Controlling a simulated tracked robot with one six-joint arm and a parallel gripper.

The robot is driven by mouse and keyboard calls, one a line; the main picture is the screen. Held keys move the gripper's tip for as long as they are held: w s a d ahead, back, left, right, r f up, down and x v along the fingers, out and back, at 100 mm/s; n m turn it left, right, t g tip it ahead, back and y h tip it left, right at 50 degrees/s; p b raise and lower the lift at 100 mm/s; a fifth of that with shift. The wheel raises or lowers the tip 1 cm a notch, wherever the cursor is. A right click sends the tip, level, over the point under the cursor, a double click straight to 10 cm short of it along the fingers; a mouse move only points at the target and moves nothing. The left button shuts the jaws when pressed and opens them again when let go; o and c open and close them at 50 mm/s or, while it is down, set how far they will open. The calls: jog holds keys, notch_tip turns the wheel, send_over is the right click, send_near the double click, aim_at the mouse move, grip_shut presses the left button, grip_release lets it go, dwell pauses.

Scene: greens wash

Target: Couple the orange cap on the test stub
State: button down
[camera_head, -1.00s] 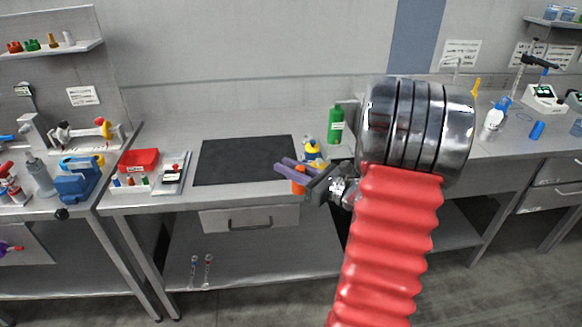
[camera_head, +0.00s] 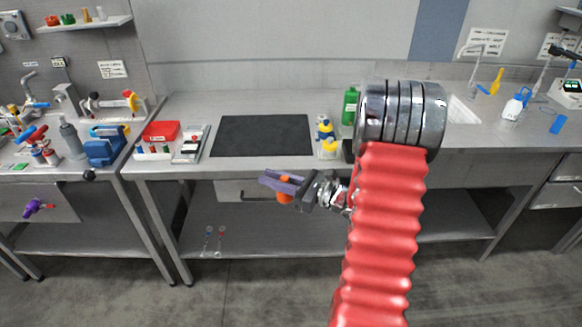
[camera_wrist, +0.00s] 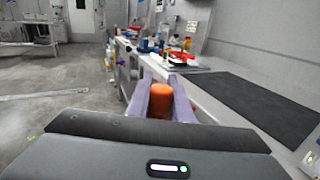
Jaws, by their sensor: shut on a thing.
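My gripper (camera_head: 272,184) is shut on the orange cap (camera_head: 285,196), in front of the middle bench's front edge in the head view. In the wrist view the cap (camera_wrist: 160,102) sits between the two purple fingers, its rounded orange end showing; the fingers hide its sides. I cannot pick out the test stub with certainty in either view. Pipe fittings with red and blue handles (camera_head: 38,142) stand on the left bench, far from my gripper.
A blue vise (camera_head: 104,148) is on the left bench. The floor in front is clear.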

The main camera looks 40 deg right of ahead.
jog(key=a+f+n+g+y, duration=0.2)
jog(key=a+f, duration=0.4)
jog(key=a, duration=0.4)
jog(key=w+a+f+n+g+y, duration=0.1)
jog(key=a+f+n+g+y, duration=0.2)
jog(key=a+f, duration=0.3)
jog(key=a+y, duration=0.1)
jog(key=a, duration=0.3)
jog(key=shift+a+f, duration=0.25)
jog(key=shift+a, duration=0.15)
jog(key=shift+w, duration=0.1)
